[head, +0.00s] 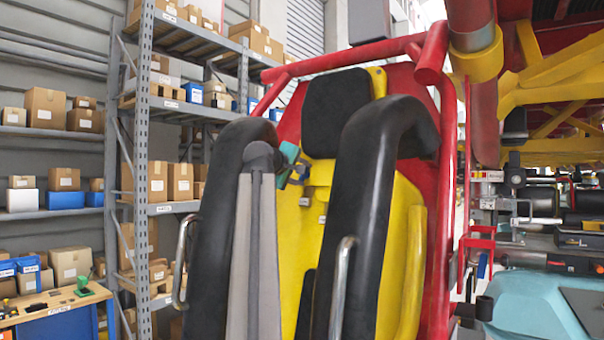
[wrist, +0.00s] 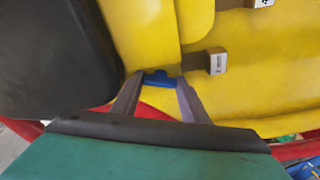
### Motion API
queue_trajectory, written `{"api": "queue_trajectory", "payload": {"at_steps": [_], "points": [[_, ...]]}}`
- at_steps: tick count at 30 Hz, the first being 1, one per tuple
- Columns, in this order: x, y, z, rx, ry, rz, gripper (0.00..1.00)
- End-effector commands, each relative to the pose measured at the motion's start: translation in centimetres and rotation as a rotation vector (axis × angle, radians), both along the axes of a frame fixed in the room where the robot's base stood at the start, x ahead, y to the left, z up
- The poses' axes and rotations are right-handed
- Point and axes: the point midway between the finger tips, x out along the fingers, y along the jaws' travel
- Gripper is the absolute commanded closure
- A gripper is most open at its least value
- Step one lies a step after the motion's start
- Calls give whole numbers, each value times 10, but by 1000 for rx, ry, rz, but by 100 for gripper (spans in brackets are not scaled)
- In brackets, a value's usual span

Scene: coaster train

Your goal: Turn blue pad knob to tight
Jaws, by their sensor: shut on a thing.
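The blue pad knob (wrist: 160,79) sits on the yellow seat back (wrist: 155,35), just beside the black restraint. My gripper (wrist: 159,86) is shut on the knob, with one finger on each side of it. The knob's lower part is hidden between the fingers. In the head view my teal gripper (head: 291,167) reaches to the seat's left side, behind the left black shoulder restraint (head: 215,190). The knob cannot be made out clearly there. I see no mark showing whether it is loose or tight.
The right shoulder restraint (head: 360,190) stands close to my gripper's right. Two small labelled blocks stick out of the seat, one (wrist: 217,63) near the knob and one (wrist: 262,3) farther off. A red frame (head: 445,200) surrounds the seat. Shelves (head: 145,150) stand at the left.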

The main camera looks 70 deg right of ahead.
Motion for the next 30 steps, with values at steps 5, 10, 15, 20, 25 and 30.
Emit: {"api": "queue_trajectory", "payload": {"at_steps": [5,10,15,20,25,30], "points": [[-1,9,5,-15,-13,-1,82],[-1,10,4,-23,-46,-9,82],[0,10,2,-38,-108,-24,82],[-1,10,1,-59,-187,-44,82],[-1,10,1,-85,-293,-69,82],[-1,10,1,-114,-404,-95,82]]}}
